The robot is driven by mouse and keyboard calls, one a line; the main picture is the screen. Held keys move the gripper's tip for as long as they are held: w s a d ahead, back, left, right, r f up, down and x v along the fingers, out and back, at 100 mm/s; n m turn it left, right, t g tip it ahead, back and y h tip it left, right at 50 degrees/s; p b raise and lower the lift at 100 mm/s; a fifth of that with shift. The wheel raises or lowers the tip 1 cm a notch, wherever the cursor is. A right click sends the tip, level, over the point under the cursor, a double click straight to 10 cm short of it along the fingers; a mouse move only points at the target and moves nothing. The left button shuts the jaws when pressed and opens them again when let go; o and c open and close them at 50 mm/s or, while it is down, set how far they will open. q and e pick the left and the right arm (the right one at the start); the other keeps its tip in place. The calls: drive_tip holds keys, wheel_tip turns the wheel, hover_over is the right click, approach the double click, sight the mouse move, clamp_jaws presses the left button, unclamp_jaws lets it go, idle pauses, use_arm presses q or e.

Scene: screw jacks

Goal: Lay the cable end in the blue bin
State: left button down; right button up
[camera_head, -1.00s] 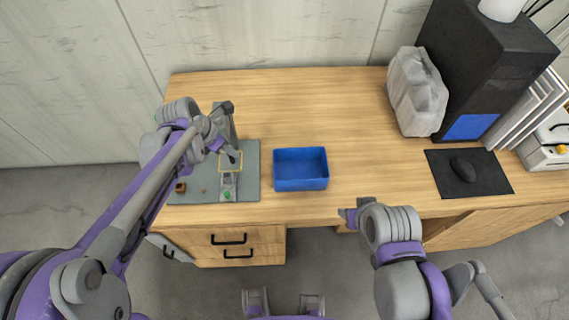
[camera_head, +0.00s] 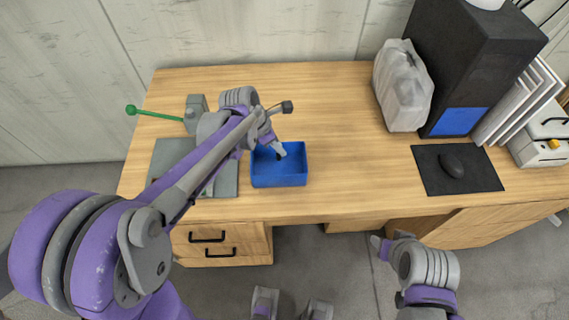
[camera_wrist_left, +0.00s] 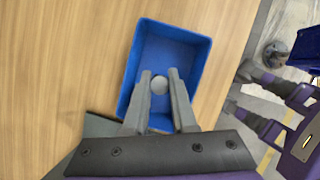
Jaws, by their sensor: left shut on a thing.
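The blue bin (camera_head: 279,180) stands on the desk near its front edge, and it fills the middle of the left wrist view (camera_wrist_left: 205,60). My left gripper (camera_head: 279,151) is over the bin's opening, pointing down into it. In the left wrist view its two fingers (camera_wrist_left: 159,82) are shut on a small round grey piece (camera_wrist_left: 159,86), which I take as the cable end. I cannot tell whether this piece touches the bin floor. The rest of the cable is not visible. Part of my right gripper (camera_head: 381,247) shows in front of the desk; its jaws are unclear.
A grey mat (camera_head: 228,181) lies left of the bin, partly hidden by my left arm. A grey block (camera_head: 196,108) with a green-knobbed rod (camera_head: 131,110) stands behind it. A black mouse pad (camera_head: 480,181) and a dark speaker-like box (camera_head: 480,60) are at the right.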

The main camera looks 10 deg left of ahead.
sight(278, 159)
use_arm(q)
wheel_tip(278, 159, down, 7)
drive_tip(key=shift+r, duration=0.1)
idle(0.3)
drive_tip(key=shift+b, duration=0.3)
drive_tip(key=shift+f, duration=0.25)
drive_tip(key=c, duration=0.7)
unclamp_jaws()
drive_tip(key=shift+r, duration=0.1)
drive_tip(key=shift+r, duration=0.1)
